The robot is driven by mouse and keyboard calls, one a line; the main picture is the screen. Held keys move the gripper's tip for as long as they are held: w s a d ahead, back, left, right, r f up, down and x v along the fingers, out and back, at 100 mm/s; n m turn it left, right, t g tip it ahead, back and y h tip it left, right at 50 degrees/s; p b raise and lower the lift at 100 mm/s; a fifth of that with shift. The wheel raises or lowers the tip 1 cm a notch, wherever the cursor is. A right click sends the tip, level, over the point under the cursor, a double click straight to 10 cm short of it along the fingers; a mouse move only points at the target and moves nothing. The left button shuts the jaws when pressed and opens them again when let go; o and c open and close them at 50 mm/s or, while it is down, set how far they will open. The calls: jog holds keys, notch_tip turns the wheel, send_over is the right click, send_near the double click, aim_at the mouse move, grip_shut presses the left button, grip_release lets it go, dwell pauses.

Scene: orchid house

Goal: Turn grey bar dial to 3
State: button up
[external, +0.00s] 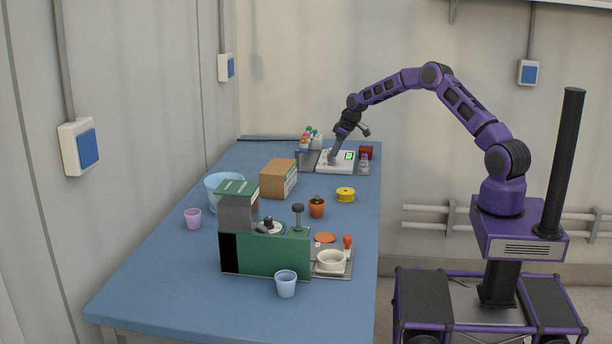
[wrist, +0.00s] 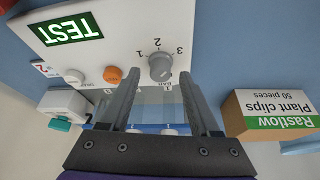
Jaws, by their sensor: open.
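The grey bar dial (wrist: 160,67) sits on a white panel (wrist: 205,12), with the printed numbers 1, 2 and 3 around one side of it. I cannot tell for sure which number its bar points at. My gripper (wrist: 159,78) is open, with its fingertips on either side of the dial in the wrist view; contact is not clear. In the external view, my gripper (external: 333,160) reaches down to the white panel (external: 324,168) at the table's far end and hides the dial.
The panel also carries an orange button (wrist: 112,74), a pale knob (wrist: 73,76) and a green TEST display (wrist: 66,29). A plant clips box (wrist: 262,112) stands near my gripper. Several bottles (external: 306,139) are left of the panel, and a dark red block (external: 366,152) is right of it.

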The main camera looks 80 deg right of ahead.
jog(key=shift+w+f, duration=0.15)
jog(key=shift+f, duration=0.2)
grip_shut()
jog(key=shift+m+b, duration=0.3)
jog(key=shift+m, duration=0.2)
jog(key=shift+m+g+h, duration=0.3)
jog(key=shift+m+h, duration=0.2)
jog(key=shift+m, duration=0.6)
